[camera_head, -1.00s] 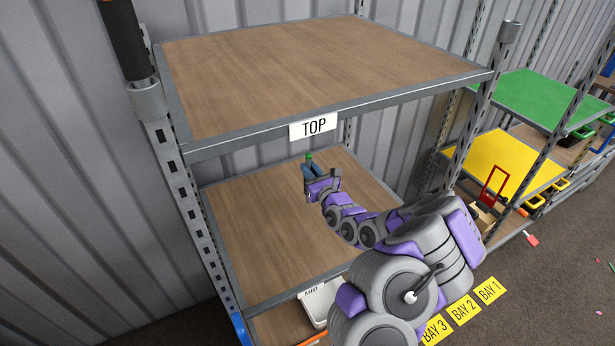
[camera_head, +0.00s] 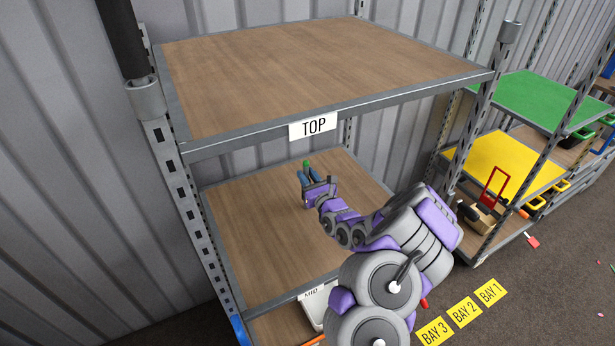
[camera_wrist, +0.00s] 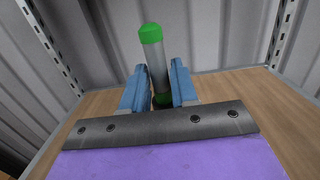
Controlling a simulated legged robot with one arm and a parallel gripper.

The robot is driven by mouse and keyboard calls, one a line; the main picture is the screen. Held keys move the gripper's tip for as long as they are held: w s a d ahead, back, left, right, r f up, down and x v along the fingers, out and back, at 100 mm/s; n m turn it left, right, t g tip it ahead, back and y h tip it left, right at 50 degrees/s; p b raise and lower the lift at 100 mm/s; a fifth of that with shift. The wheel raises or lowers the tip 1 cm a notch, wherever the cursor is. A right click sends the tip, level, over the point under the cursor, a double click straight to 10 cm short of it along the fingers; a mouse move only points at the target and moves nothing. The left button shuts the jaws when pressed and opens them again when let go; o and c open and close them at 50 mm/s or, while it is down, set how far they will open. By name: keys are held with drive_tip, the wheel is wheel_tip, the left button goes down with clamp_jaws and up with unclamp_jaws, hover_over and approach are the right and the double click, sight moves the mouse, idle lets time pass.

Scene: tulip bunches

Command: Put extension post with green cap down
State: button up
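The extension post with green cap (camera_wrist: 153,58) is a grey cylinder with a green top and green near its lower part. It stands between the two blue fingers of my gripper (camera_wrist: 160,84), which look pressed against its sides. In the head view the green cap (camera_head: 307,163) shows just above my gripper (camera_head: 309,177), over the back part of the middle shelf (camera_head: 255,235). The post leans slightly in the wrist view. Its lower end is hidden, so I cannot tell whether it touches the shelf.
Perforated uprights (camera_head: 180,190) bound the rack, with a corrugated wall behind. The middle shelf is clear to the left. A white bin (camera_head: 315,303) sits below. Green and yellow shelves (camera_head: 500,160) stand at right.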

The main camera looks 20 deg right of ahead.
drive_tip(key=shift+o, duration=1.3)
drive_tip(key=s+p, duration=0.1)
drive_tip(key=s, duration=1.1)
drive_tip(key=shift+d+f, duration=0.2)
drive_tip(key=shift+f, duration=0.25)
